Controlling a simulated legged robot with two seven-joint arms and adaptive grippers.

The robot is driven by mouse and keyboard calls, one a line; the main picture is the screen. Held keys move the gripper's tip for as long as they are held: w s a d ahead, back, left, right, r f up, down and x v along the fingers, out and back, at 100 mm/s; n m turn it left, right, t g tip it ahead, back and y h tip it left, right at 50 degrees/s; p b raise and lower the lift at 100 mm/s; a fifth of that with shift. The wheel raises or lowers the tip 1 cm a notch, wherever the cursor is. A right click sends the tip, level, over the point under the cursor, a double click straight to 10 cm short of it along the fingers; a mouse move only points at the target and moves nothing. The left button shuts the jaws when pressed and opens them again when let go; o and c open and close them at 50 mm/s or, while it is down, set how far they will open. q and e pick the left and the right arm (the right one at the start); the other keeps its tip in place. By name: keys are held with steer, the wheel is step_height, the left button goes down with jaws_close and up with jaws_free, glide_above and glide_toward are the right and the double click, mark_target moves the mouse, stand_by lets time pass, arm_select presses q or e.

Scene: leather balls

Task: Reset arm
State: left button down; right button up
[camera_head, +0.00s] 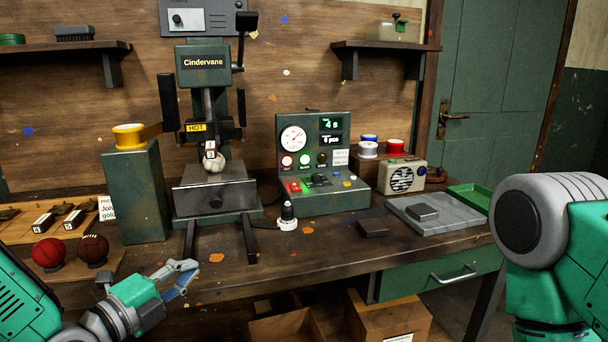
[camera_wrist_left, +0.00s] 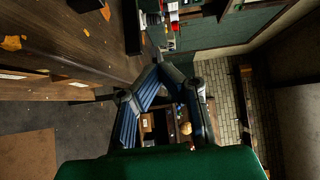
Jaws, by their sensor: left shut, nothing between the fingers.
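My left gripper (camera_head: 190,268) is in front of the bench's front edge, low and left of centre in the head view. It is shut and empty. In the left wrist view its two fingers (camera_wrist_left: 164,67) come together at the tips. My right arm's green and grey links show at the right edge, but its gripper is out of view.
A red ball (camera_head: 48,253) and a brown ball (camera_head: 93,249) sit on the bench near my left arm. A green press (camera_head: 203,62) holds a pale ball (camera_head: 213,161). Cardboard boxes (camera_head: 390,318) lie below the bench (camera_head: 330,262).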

arm_select(q)
steer(key=s+f+n+g+y, duration=0.25)
steer(key=s+f+n, duration=0.25)
steer(key=f, duration=0.4)
steer(key=s+f+n+g+y, duration=0.1)
steer(key=s+f+n+g, duration=0.35)
steer(key=f, duration=0.55)
steer(key=s+a+f+n+g+y, duration=0.1)
steer(key=s+a+f+n+g, duration=0.1)
steer(key=s, duration=0.5)
steer(key=s+a+f+n+g+y, duration=0.2)
steer(key=s+a+f+n+g, duration=0.1)
steer(key=s+f+n, duration=0.2)
steer(key=s+a+f+n+g+y, duration=0.2)
steer(key=s+f+n, duration=0.2)
steer(key=s, duration=0.7)
steer(key=n, duration=0.2)
steer(key=shift+a+n+g, duration=0.2)
steer(key=shift+n+g, duration=0.15)
steer(key=shift+g, duration=0.05)
arm_select(e)
steer(key=shift+w, duration=0.25)
arm_select(q)
steer(key=shift+w, duration=0.15)
